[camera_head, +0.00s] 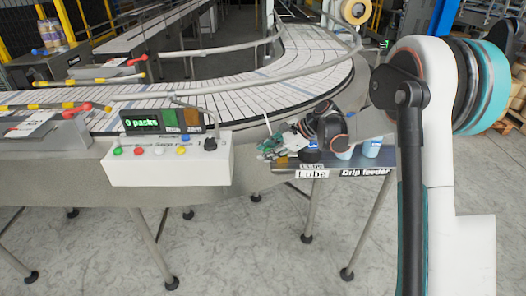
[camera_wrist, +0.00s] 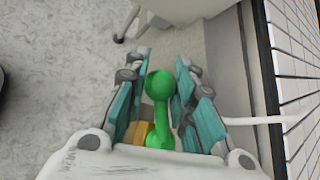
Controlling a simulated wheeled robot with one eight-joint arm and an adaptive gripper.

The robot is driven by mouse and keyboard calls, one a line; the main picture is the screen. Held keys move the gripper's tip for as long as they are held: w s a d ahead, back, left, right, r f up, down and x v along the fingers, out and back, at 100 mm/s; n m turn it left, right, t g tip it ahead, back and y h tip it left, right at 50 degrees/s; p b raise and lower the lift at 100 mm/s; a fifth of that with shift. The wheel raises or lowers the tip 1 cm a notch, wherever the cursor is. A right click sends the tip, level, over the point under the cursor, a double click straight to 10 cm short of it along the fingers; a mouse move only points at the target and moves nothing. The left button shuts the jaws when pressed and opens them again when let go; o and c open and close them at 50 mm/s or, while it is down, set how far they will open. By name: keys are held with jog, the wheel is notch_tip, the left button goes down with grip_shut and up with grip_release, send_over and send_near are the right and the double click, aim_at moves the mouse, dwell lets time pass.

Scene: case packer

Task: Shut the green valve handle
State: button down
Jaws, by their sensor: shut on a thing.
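The green valve handle (camera_wrist: 160,88) shows in the wrist view as a round knob on a short curved stem. It lies between the two teal fingers of my gripper (camera_wrist: 164,64), which is shut on it. A yellow-orange part (camera_wrist: 140,132) sits just left of the handle's base. In the head view, my gripper (camera_head: 272,146) is at the conveyor's front edge, just above the "Lube" label. I cannot make out the handle clearly there, as the fingers and wrist cover that spot.
The curved conveyor (camera_head: 255,102) and its guard rail run close behind my gripper. A white control box (camera_head: 168,162) with buttons stands to the left. Blue-and-white cups (camera_head: 371,148) stand by the "Drip feeder" label (camera_head: 365,172), close under my arm. Open floor lies below.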

jog(key=shift+s+d+n+g+y, duration=0.1)
jog(key=shift+s+d+n+g, duration=0.2)
jog(key=shift+n+g, duration=0.35)
jog(key=shift+s+d+n+g+y, duration=0.1)
jog(key=shift+s+d+n+g, duration=0.2)
jog(key=shift+n+g, duration=0.35)
jog(key=shift+s+d+n+g+y, duration=0.1)
jog(key=shift+s+d+n+g, duration=0.15)
jog(key=shift+n+g, duration=0.4)
jog(key=shift+s+n, duration=0.1)
jog(key=shift+n, duration=0.15)
jog(key=c, duration=1.3)
grip_release()
notch_tip(320, 180, up, 10)
jog(key=shift+c, duration=0.6)
